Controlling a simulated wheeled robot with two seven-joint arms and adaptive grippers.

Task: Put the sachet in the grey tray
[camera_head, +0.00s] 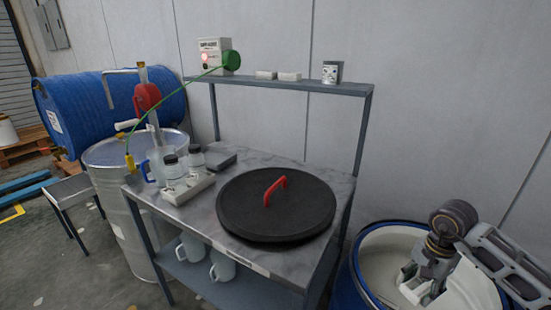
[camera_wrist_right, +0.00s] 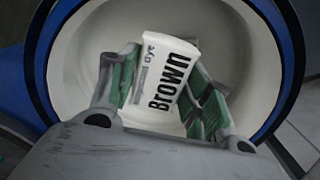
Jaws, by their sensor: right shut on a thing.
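A white sachet (camera_wrist_right: 165,80) with "Brown" and "dye" printed on it is between the green-padded fingers of my right gripper (camera_wrist_right: 160,90) in the right wrist view. The gripper is shut on it, above the open mouth of a blue-rimmed drum. In the head view my right gripper (camera_head: 418,284) is at the lower right, over that drum; I cannot clearly make out the sachet there. A small, flat dark-grey item (camera_head: 221,160) lies at the back left of the bench top; I cannot tell whether it is the grey tray. My left gripper is not in view.
The blue drum (camera_head: 352,272) stands right of the metal bench (camera_head: 250,157). A black round lid (camera_head: 245,210) with a red handle covers much of the bench top. A pale holder (camera_head: 200,193) with jars stands at its left. A raised shelf (camera_head: 300,84) runs behind.

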